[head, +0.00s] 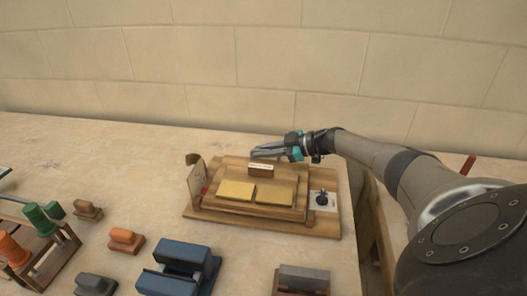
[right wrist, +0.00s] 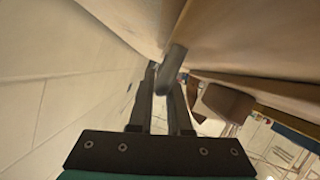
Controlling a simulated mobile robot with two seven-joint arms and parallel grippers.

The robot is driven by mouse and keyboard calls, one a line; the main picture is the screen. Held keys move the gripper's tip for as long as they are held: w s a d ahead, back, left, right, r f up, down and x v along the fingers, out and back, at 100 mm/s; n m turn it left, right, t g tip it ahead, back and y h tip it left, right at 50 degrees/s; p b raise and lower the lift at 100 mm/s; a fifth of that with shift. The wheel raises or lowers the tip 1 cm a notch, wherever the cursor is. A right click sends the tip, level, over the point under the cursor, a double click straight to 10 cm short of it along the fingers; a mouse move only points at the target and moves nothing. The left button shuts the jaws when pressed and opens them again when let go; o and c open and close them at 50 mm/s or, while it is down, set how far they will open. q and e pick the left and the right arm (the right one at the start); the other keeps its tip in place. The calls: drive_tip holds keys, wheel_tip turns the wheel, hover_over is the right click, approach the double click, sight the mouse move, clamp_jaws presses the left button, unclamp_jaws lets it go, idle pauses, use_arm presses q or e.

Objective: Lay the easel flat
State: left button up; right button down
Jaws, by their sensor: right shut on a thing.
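The wooden easel (head: 224,211) stands on the table, its upper board just above a wider base; I cannot tell how steeply the board tilts. Two yellow pads (head: 236,190) and a small brown block with a white label (head: 260,170) are on the board. My right gripper (head: 265,153) reaches in from the right, behind the easel's back edge. In the right wrist view, the right gripper (right wrist: 162,85) is shut on a grey rounded bar (right wrist: 172,66) beside the underside of a wooden panel (right wrist: 250,87). My left gripper is not in view.
A white plate with a black knob (head: 322,200) sits at the easel's right side. A stone wall (head: 200,60) rises behind. The table's back left is clear.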

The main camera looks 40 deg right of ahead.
drive_tip(key=c, duration=1.1)
unclamp_jaws()
drive_tip(key=shift+w+d+f, duration=0.1)
drive_tip(key=shift+d+f, duration=0.1)
drive_tip(key=shift+f, duration=0.15)
drive_tip(key=shift+o, duration=1.1)
drive_tip(key=shift+a+r, duration=0.1)
drive_tip(key=shift+r, duration=0.05)
drive_tip(key=p+v, duration=0.4)
drive_tip(key=v, duration=1.1)
drive_tip(key=shift+r, duration=0.15)
